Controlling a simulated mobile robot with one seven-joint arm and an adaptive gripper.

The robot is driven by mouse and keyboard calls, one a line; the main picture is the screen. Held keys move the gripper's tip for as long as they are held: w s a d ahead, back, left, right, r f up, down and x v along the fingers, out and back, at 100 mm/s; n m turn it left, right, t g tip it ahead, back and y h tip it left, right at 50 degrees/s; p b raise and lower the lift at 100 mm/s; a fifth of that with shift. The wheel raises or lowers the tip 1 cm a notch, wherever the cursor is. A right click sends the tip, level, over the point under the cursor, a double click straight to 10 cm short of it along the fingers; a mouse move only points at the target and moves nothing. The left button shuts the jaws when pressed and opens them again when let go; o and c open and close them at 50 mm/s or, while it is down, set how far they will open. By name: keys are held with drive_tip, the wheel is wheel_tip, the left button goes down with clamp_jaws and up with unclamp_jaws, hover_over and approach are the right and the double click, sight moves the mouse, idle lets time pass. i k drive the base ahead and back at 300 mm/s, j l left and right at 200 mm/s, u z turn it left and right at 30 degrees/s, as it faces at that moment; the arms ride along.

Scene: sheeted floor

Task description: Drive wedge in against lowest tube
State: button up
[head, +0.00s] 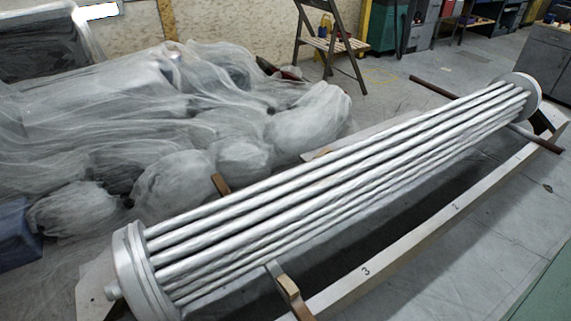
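A bundle of long silver tubes (330,170) runs diagonally between a round end plate (137,270) at the lower left and another (522,90) at the upper right. The lowest visible tubes lie along the bundle's near side. A brown wedge-like piece (289,287) with a greyish upper end leans between the near side and the pale rail (400,245); its tip is close to the lowest tubes, but I cannot tell whether it touches. Another small brown piece (220,184) stands at the bundle's far side. My gripper is not in view.
The pale rail carries the marks 3 and 2. A dark gap lies between rail and tubes. Sheeted bulky objects (170,120) fill the left. A dark bar (440,88) passes under the far end.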

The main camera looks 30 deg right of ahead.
sight(291, 291)
drive_tip(key=z, duration=0.85)
